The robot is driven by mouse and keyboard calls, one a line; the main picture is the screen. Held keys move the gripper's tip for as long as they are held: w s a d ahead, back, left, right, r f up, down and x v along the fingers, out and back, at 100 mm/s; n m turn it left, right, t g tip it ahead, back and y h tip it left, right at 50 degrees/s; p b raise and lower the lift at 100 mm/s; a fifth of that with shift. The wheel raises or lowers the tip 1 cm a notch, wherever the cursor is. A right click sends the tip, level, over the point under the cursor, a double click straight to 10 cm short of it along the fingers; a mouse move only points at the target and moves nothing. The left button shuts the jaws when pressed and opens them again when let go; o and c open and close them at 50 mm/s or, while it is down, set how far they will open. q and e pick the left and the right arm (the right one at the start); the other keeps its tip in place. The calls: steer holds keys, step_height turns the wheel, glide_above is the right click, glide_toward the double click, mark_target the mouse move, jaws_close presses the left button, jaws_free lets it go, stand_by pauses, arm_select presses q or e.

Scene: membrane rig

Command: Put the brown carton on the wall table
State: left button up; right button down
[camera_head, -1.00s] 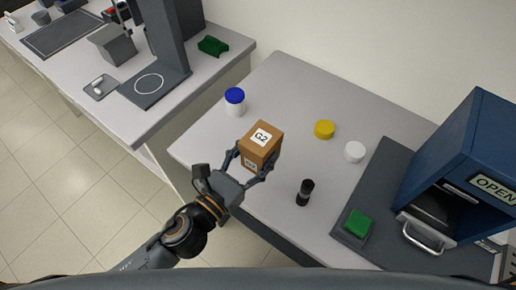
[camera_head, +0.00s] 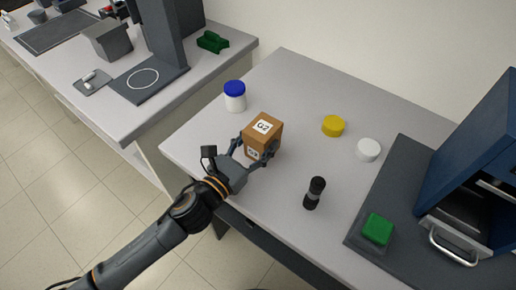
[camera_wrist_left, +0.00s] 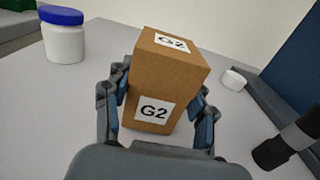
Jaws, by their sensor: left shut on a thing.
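The brown carton (camera_head: 270,138) has white G2 labels on its top and side. It is upright over the near left part of the light grey table (camera_head: 300,90) against the wall. My left gripper (camera_head: 255,149) has its fingers on two opposite sides of the carton and is shut on it. The left wrist view shows the carton (camera_wrist_left: 165,85) between the fingers (camera_wrist_left: 162,95). Its underside is hidden, so I cannot tell for sure whether it touches the tabletop. My right gripper is out of view.
A blue-lidded white jar (camera_head: 235,97) stands behind the carton to the left. Farther right are a green block (camera_head: 377,229) and blue cabinet (camera_head: 470,150). Clear tabletop lies behind the carton.

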arm_select(q)
steer(key=shift+f, duration=0.15)
steer(key=o, duration=0.8)
steer(key=shift+f, duration=0.1)
steer(key=o, duration=0.4)
steer(key=shift+o, duration=0.2)
steer(key=shift+r, duration=0.3)
steer(key=b+v, duration=0.1)
steer(key=v, duration=0.6)
steer(key=b+v, duration=0.1)
steer(key=v, duration=0.2)
steer(key=shift+s+a+f+b, duration=0.15)
steer(key=shift+s+f+b, duration=0.1)
steer(key=shift+f+b, duration=0.1)
steer(key=shift+s+a+r, duration=0.25)
steer(key=shift+s+a, duration=0.2)
steer(key=shift+s, duration=0.15)
